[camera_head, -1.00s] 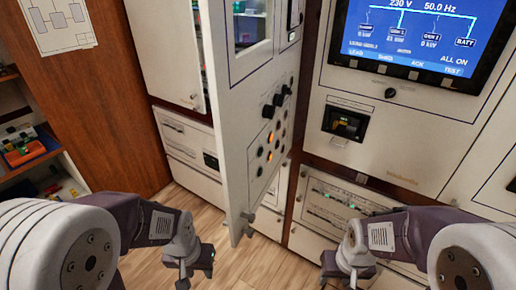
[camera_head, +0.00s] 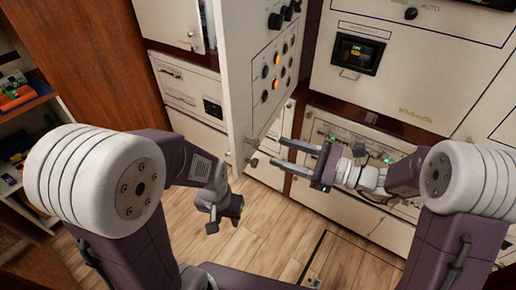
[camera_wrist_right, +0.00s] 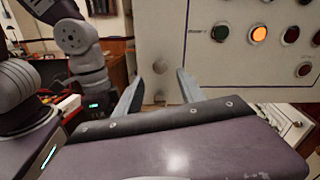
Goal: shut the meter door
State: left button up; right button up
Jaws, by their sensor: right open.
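The meter door (camera_head: 238,75) is the cream panel with black knobs and orange and green lamps, standing swung out from the wall of cabinets. A small metal catch (camera_head: 251,144) sits at its lower edge. My right gripper (camera_head: 276,151) is open and empty, its two fingers pointing left at the door's lower corner, close to the catch; contact cannot be told. In the right wrist view the door (camera_wrist_right: 215,75) fills the space beyond the spread fingers (camera_wrist_right: 158,88). My left gripper (camera_head: 212,226) hangs over the floor left of the door; its jaw opening is unclear.
A cabinet with a small dark display (camera_head: 357,55) stands right of the door, with a lower panel (camera_head: 350,130) behind my right arm. White drawers (camera_head: 190,85) lie left of the door. A shelf with coloured items (camera_head: 15,95) is far left. The wooden floor (camera_head: 265,235) is clear.

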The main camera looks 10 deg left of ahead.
aim_at(259, 145)
jog(key=a, duration=0.2)
jog(key=w+a, duration=0.1)
jog(key=a, duration=0.5)
jog(key=shift+w, duration=0.2)
grip_shut()
dwell(1.0)
